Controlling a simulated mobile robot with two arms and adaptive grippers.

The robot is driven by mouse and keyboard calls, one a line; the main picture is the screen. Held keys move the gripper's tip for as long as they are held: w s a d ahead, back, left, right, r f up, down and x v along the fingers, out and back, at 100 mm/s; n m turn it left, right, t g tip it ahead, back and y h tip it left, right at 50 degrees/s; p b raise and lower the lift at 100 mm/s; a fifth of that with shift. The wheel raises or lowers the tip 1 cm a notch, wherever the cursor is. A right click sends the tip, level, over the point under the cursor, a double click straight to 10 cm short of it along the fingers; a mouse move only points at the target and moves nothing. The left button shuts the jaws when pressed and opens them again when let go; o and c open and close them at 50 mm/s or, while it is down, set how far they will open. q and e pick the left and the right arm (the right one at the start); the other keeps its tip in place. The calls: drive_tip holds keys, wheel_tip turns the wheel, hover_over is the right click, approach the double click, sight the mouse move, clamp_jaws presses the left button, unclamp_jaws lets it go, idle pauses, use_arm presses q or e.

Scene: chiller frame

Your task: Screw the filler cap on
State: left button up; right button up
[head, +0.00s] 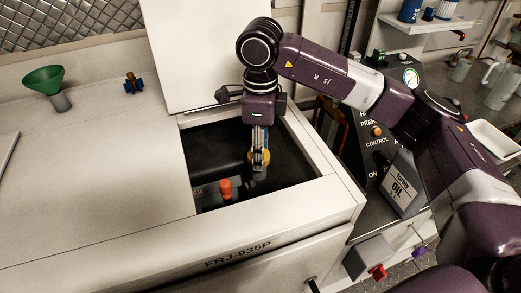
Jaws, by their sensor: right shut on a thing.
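My right gripper (259,160) reaches down into the square opening in the white cabinet top (95,190). Its fingers are shut on a yellow cap (266,156), which shows only in part behind them. The filler neck under the cap is hidden, so I cannot tell whether the cap is seated on it. A part with an orange-red top (226,186) stands in the opening, just left of and nearer than the gripper. My left gripper does not show.
A green funnel (43,80) stands at the back left. An oil container (402,185) and control panel (375,140) are at the right.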

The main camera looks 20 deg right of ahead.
drive_tip(key=o, duration=1.2)
drive_tip(key=shift+f+n+b, duration=0.15)
drive_tip(key=shift+n+b, duration=0.6)
drive_tip(key=shift+n, duration=0.45)
drive_tip(key=n+b, duration=0.2)
drive_tip(key=n, duration=0.2)
drive_tip(key=shift+w+n, duration=0.15)
drive_tip(key=shift+n, duration=0.25)
drive_tip(key=n+b, duration=0.1)
drive_tip(key=n, duration=0.3)
drive_tip(key=shift+n, duration=0.4)
drive_tip(key=n+b, duration=0.1)
drive_tip(key=n, duration=0.2)
drive_tip(key=shift+w, duration=0.1)
drive_tip(key=c, duration=1.3)
